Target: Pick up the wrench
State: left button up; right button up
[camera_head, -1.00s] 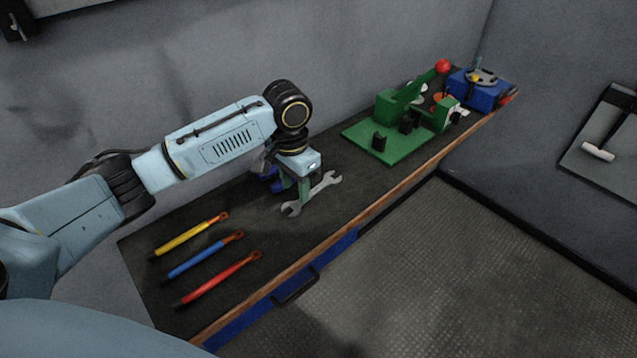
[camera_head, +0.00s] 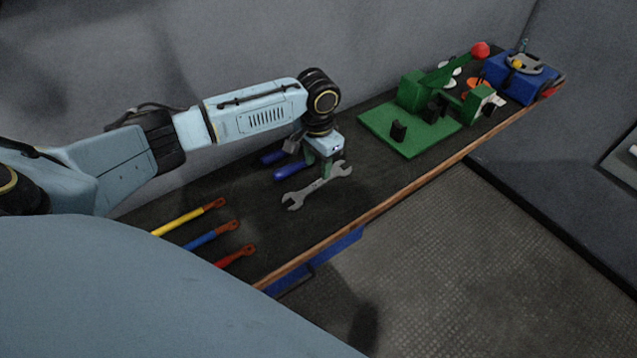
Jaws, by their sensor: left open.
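The grey double-ended wrench (camera_head: 306,193) lies on the dark bench top, slanting up to the right. My left gripper (camera_head: 325,169) points down over the middle of the wrench. Its jaws are open, with the fingers at the wrench's shank. I cannot tell whether they touch it or straddle it. My right gripper is out of view.
A blue-handled tool (camera_head: 292,171) lies just left of the gripper. Yellow, blue and red rods (camera_head: 205,235) lie at the near left. A green fixture (camera_head: 405,138) with a red-knobbed lever and a blue box (camera_head: 527,83) stand at the far right. A wall runs behind.

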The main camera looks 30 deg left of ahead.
aim_at(317, 184)
pick_arm(q)
jog(key=f, duration=0.3)
jog(key=shift+s+d+f, duration=0.1)
jog(key=shift+s+f, duration=0.3)
jog(key=shift+f, duration=0.55)
grip_shut()
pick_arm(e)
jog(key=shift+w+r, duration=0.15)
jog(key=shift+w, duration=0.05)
